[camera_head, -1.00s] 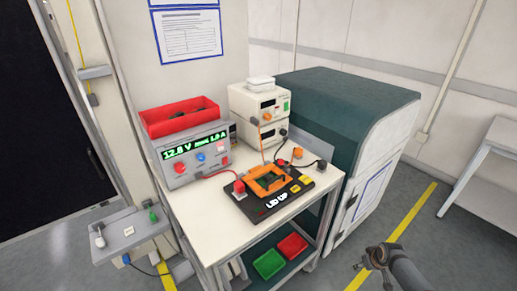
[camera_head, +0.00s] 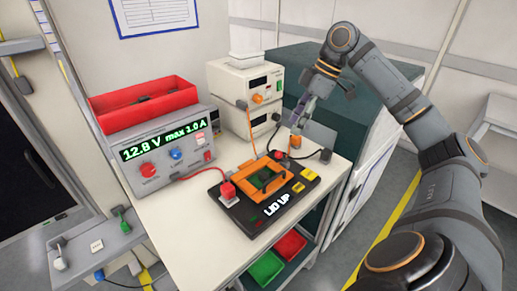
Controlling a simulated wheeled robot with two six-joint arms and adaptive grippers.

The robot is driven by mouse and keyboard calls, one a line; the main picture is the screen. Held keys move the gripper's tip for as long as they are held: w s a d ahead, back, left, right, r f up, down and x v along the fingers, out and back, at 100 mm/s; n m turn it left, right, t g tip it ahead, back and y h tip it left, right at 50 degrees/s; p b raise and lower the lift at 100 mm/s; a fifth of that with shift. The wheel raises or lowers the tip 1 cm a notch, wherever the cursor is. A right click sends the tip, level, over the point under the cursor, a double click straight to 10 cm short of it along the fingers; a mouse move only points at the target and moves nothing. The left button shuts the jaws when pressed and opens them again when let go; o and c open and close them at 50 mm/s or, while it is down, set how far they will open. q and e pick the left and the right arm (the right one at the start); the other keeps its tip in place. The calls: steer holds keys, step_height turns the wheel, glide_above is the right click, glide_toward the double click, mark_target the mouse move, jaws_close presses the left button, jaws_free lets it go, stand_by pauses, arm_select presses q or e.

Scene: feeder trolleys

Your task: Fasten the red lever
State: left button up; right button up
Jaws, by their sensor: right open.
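A black fixture (camera_head: 262,217) reading "LID UP" sits on the white trolley top, with an orange lid frame (camera_head: 243,194) on it. Two small red parts show on it: one on a white block at its left corner (camera_head: 227,190), where a red cable ends, and one at its back edge (camera_head: 278,155). I cannot tell for certain which is the red lever, nor its exact position. My right gripper (camera_head: 299,112) is open and points down, above and behind the fixture's back edge, apart from both red parts. My left gripper is out of view.
Cream instruments (camera_head: 237,92) stand at the back. An orange knob (camera_head: 295,141) and black connector (camera_head: 325,156) are near my right gripper. Cables cross the top.

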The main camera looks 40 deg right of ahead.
mark_target(281, 152)
steer(key=x, duration=0.3)
steer(key=b+x, duration=0.1)
steer(key=x, duration=0.2)
steer(key=s+x, duration=0.1)
steer(key=x, duration=0.2)
steer(key=shift+w+a+f+b, duration=0.15)
steer(key=shift+a+f+b, duration=0.1)
steer(key=shift+f+b, duration=0.15)
steer(key=shift+f, duration=0.1)
steer(key=shift+c, duration=1)
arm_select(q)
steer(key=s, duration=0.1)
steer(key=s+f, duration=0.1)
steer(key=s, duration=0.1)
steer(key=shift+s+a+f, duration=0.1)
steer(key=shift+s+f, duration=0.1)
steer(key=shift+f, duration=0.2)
arm_select(e)
jaws_close()
